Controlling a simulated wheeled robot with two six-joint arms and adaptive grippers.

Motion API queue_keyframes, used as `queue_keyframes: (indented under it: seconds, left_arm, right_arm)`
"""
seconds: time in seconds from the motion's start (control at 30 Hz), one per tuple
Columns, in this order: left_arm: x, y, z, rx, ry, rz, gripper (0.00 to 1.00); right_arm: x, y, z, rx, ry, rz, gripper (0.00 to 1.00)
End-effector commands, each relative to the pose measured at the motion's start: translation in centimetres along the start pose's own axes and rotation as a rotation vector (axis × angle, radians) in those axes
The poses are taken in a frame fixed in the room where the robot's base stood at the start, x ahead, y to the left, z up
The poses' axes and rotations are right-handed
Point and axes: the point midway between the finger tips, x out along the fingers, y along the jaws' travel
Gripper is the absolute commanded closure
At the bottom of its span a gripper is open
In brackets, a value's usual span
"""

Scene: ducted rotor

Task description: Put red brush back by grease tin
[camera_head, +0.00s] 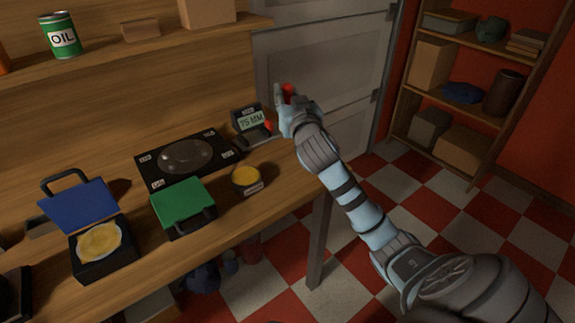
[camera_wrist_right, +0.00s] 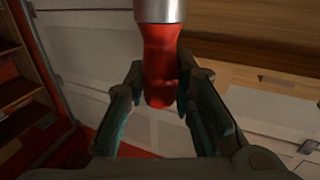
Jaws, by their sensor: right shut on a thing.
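The red brush (camera_wrist_right: 160,65) is in my right gripper (camera_wrist_right: 160,82), which is shut on its red handle. A metal collar shows at the top of the right wrist view, and the bristles are out of frame. In the head view the brush (camera_head: 288,89) shows as a small red piece at my right gripper (camera_head: 285,98), beyond the bench's right end, in front of the grey door. A small tin with yellow contents (camera_head: 246,175), apparently the grease tin, stands near the bench's front right edge, apart from the gripper. My left gripper is not in view.
A 75 MM display device (camera_head: 250,120) with a red part stands at the bench's back right. A black mat with a round disc (camera_head: 186,155), a green case (camera_head: 182,205) and an open blue-lidded case (camera_head: 80,205) lie left. Bare wood surrounds the tin.

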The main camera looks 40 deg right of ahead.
Motion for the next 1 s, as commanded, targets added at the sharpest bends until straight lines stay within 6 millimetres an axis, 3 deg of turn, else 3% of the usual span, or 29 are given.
queue_keyframes:
  seconds: [0.03, 0.2, 0.37, 0.57, 0.97, 1.0]
  left_arm:
    - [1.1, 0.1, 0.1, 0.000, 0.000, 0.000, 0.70]
    - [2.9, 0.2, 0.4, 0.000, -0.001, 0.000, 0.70]
    - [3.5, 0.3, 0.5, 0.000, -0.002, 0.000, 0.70]
    - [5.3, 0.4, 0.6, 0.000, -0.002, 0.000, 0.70]
    - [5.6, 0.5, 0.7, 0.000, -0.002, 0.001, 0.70]
    - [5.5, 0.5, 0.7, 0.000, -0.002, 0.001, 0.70]
  right_arm:
    - [-0.1, 0.0, 2.6, -0.003, -0.007, -0.001, 1.00]
    - [-0.2, 0.0, 8.3, -0.002, -0.004, -0.002, 1.00]
    - [-0.2, 0.0, 10.7, -0.002, -0.001, -0.003, 1.00]
    - [-0.3, 0.0, 15.2, -0.002, -0.002, -0.003, 1.00]
    - [-0.3, 0.0, 16.0, -0.002, 0.000, -0.004, 1.00]
    - [-0.3, 0.0, 15.9, -0.002, 0.000, -0.004, 0.71]
